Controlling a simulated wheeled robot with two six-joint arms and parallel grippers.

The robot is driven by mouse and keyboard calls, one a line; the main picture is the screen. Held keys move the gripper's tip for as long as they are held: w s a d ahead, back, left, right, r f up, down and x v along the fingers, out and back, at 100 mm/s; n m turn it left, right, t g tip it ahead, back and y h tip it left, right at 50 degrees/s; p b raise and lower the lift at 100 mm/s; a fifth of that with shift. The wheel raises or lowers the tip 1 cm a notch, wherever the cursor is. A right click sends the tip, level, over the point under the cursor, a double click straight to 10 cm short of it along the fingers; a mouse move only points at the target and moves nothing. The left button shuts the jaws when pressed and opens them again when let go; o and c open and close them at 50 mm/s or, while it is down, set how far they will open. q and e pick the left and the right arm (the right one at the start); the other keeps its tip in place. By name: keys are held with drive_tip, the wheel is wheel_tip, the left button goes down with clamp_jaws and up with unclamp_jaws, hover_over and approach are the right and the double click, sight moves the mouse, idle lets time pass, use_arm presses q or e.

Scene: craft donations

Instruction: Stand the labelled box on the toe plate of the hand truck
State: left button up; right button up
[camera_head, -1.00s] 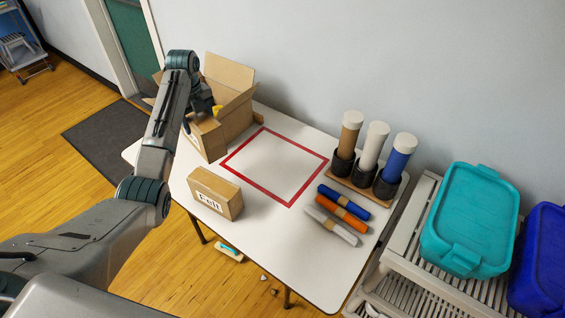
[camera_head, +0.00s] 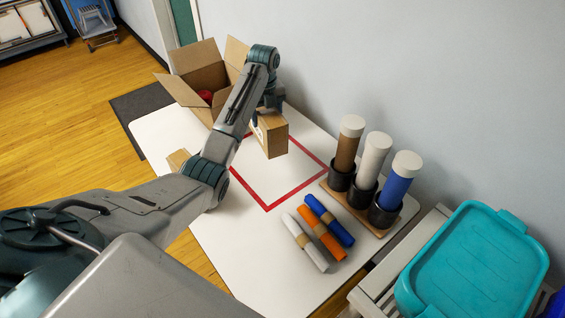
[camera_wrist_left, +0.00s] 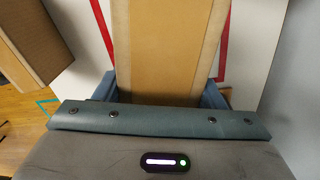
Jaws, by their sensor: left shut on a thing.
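My left gripper (camera_head: 268,104) is shut on a small brown cardboard box (camera_head: 270,136), held above the red-taped square on the white table. A white label shows partly on its left face. In the left wrist view the box (camera_wrist_left: 165,45) fills the middle, between the blue fingers. A second cardboard box (camera_head: 178,160) is on the table's left side, mostly hidden behind my arm; it also shows in the left wrist view (camera_wrist_left: 30,40). My right gripper is not in view.
An open carton (camera_head: 205,78) with a red thing inside stands at the table's back left. Upright tubes in black cups (camera_head: 367,175) and several rolls (camera_head: 320,235) occupy the right. The red square (camera_head: 290,195) is otherwise bare.

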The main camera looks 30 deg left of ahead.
use_arm(q)
drive_tip(key=shift+s+a+f+b, duration=0.3)
drive_tip(key=shift+a+f+b, duration=0.1)
drive_tip(key=shift+f, duration=0.15)
drive_tip(key=shift+s+a+f+b, duration=0.3)
drive_tip(key=shift+f+b, duration=0.1)
drive_tip(key=shift+f, duration=0.1)
drive_tip(key=s+d+f+n+p, duration=0.1)
drive_tip(key=s+d+f+p, duration=0.15)
drive_tip(key=s, duration=0.65)
drive_tip(key=s+d+f+n+p, duration=0.2)
drive_tip(key=s+d, duration=0.1)
drive_tip(key=s, duration=0.5)
drive_tip(key=w+a+f+p, duration=0.1)
drive_tip(key=w+a+f, duration=0.1)
drive_tip(key=w, duration=0.5)
drive_tip(key=w+a+f+p, duration=0.2)
drive_tip(key=w+a, duration=0.2)
drive_tip(key=w, duration=0.3)
drive_tip(key=shift+a+f, duration=0.4)
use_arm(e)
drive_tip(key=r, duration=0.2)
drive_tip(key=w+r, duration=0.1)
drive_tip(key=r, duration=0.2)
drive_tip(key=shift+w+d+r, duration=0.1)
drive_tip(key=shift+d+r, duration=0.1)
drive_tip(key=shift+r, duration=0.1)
use_arm(q)
drive_tip(key=shift+f, duration=0.15)
